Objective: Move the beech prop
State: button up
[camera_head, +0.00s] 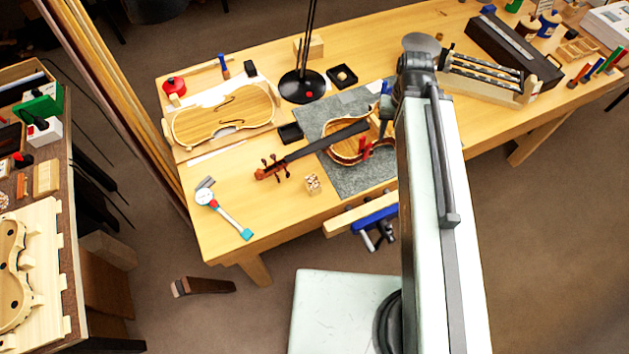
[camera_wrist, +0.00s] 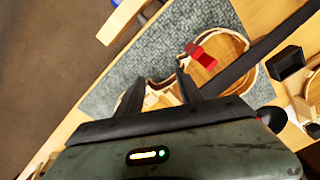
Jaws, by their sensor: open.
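I cannot single out the beech prop with certainty. A violin (camera_head: 347,150) with a dark fingerboard lies on a grey mat, with red clamp pieces on its body. In the wrist view the violin (camera_wrist: 228,62) lies just beyond the jaws. My gripper (camera_wrist: 160,84) is open above the mat, near the lower end of the violin body. Pale wood (camera_wrist: 162,98) shows between the fingers; I cannot tell whether it is the prop or part of the violin. In the head view the jaws are largely hidden by my arm.
The grey mat (camera_head: 349,184) lies on the wooden bench (camera_head: 283,213). A violin plate (camera_head: 222,118), a lamp base (camera_head: 301,87), a pale block (camera_head: 316,47) and a dial gauge (camera_head: 205,197) surround it. A blue vise (camera_head: 372,216) projects from the front edge.

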aim_at(313, 185)
jog(key=z, duration=0.7)
jog(key=k, duration=0.6)
jog(key=u, duration=2.9)
